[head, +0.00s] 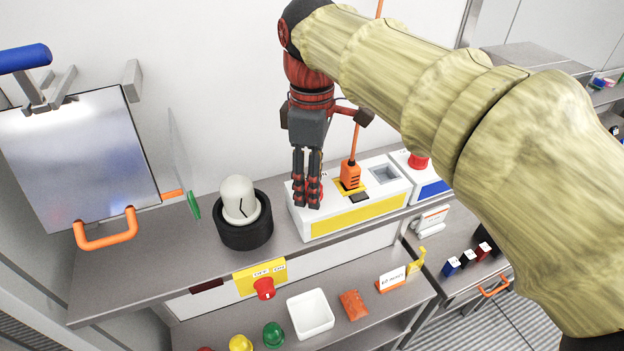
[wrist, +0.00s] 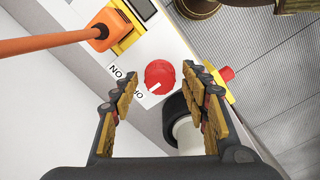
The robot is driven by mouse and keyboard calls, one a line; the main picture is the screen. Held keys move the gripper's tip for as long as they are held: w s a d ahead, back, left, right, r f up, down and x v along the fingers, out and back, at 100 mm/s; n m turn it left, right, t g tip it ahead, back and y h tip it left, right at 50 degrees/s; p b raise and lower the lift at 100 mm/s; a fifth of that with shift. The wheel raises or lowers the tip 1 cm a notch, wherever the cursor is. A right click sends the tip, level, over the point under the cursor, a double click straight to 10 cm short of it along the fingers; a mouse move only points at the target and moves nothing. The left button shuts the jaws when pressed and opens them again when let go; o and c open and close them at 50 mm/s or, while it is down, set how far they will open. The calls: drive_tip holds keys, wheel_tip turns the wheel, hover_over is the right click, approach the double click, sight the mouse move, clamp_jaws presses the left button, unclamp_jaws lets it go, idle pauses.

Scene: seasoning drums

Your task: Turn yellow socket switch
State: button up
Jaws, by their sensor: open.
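The yellow-striped white socket box (head: 350,219) stands on the grey shelf against the wall. An orange plug (head: 350,175) with an orange cord sits in its yellow socket; the plug also shows in the wrist view (wrist: 100,32). A round red switch knob (wrist: 159,73) with a white mark is on the box beside the plug, with printed labels next to it. In the head view my gripper hides this knob. My gripper (head: 308,195) points down over the box's left end. It is open, and in the wrist view its fingers stand either side of the knob, with gaps visible.
A black round holder with a white domed piece (head: 239,202) stands just left of the box. A yellow panel with a red knob (head: 264,289) is on the shelf front below. A blue-striped box with a red knob (head: 418,162) is at right. The wall is close behind.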

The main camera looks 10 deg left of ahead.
drive_tip(key=shift+c, duration=0.6)
drive_tip(key=c, duration=1)
drive_tip(key=shift+m, duration=0.3)
drive_tip(key=shift+c, duration=0.2)
drive_tip(key=m+p, duration=0.1)
drive_tip(key=m, duration=0.5)
drive_tip(key=m+p, duration=0.1)
drive_tip(key=m, duration=0.4)
drive_tip(key=shift+m, duration=0.4)
drive_tip(key=o, duration=1)
drive_tip(key=shift+o, duration=0.8)
